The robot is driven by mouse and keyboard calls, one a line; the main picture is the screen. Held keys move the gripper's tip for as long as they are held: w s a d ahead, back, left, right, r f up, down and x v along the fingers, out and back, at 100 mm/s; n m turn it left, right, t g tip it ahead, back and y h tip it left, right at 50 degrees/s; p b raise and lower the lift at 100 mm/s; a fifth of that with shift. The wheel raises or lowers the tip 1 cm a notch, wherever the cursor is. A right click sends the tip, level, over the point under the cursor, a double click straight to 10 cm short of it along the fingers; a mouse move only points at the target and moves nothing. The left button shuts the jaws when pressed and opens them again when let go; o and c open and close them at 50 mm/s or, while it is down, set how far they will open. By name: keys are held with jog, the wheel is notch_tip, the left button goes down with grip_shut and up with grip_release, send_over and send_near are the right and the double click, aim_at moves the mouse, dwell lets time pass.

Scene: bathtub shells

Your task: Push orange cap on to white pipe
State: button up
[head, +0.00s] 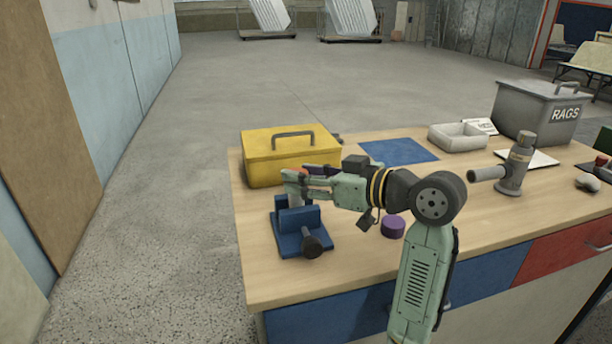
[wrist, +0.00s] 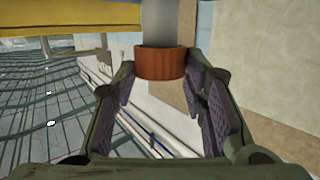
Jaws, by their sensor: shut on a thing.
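The orange cap (wrist: 160,63) sits between my gripper's fingertips in the wrist view, at the end of the pale pipe (wrist: 160,22). How far the cap covers the pipe cannot be told. My gripper (wrist: 160,78) is shut on the cap, with one padded finger against each side. In the head view my gripper (head: 297,178) reaches left over the blue vise (head: 290,226), where the cap (head: 290,175) shows small at its fingertips. The pipe stands upright in the vise and is mostly hidden there.
A yellow toolbox (head: 262,160) stands just behind the vise. A purple cap (head: 393,227) lies on the wooden table right of the vise, below my arm.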

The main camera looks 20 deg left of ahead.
jog(key=shift+f+b, duration=0.4)
jog(key=shift+f, duration=0.1)
dwell(0.4)
jog(key=o, duration=1)
jog(key=shift+c, duration=0.2)
jog(key=o, duration=0.5)
jog(key=shift+r, duration=0.1)
jog(key=shift+r+p, duration=2.7)
jog(key=shift+r, duration=0.75)
